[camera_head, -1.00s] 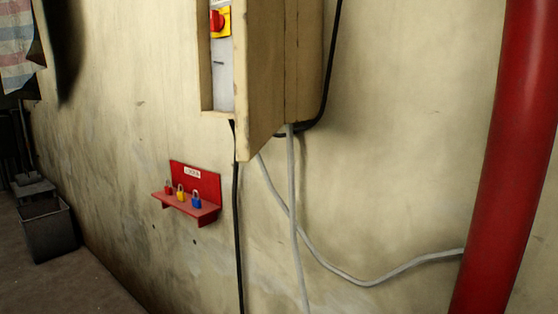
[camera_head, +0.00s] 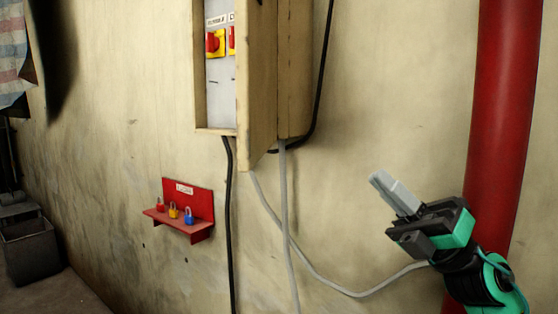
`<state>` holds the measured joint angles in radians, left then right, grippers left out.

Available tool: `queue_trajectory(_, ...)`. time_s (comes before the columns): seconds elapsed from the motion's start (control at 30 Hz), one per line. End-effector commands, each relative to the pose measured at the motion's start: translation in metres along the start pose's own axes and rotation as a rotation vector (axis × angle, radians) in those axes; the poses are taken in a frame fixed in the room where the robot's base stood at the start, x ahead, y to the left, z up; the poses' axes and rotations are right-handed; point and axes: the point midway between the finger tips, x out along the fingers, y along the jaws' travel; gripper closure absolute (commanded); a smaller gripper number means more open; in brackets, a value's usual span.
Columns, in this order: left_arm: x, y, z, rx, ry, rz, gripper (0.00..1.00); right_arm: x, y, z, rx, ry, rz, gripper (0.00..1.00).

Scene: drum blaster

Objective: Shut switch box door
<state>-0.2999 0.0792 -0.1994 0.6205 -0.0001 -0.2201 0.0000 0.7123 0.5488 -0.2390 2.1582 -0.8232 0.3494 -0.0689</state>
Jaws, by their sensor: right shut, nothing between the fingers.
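The switch box (camera_head: 201,100) is a beige wall box at the top centre, cut off by the frame's top edge. Its door (camera_head: 260,85) stands open, swung out from the wall on the right side of the opening. Inside, a red and yellow switch (camera_head: 215,43) shows, with part of a second one beside it; the door hides the rest. My right gripper (camera_head: 385,183) is at the lower right, shut and empty, its fingers pointing up and left. It is apart from the door, to the right of and below it. My left gripper is not in view.
A red shelf (camera_head: 188,205) with several small padlocks is on the wall at lower left. A thick red pipe (camera_head: 508,100) stands at right, behind my right arm. Black and grey cables (camera_head: 288,220) hang below the box. A dark bin (camera_head: 32,250) stands at far left.

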Motion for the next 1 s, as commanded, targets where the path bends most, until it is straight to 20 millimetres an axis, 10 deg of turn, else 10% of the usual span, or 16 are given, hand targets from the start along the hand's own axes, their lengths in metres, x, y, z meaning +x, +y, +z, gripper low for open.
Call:
queue_trajectory(0.43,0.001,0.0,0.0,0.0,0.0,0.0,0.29,0.035,0.054,-0.013,-0.59,0.66,-0.118,1.0)
queue_trajectory(1.0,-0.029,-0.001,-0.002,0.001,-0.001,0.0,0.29,0.076,0.04,-0.04,-0.674,0.757,-0.164,1.0)
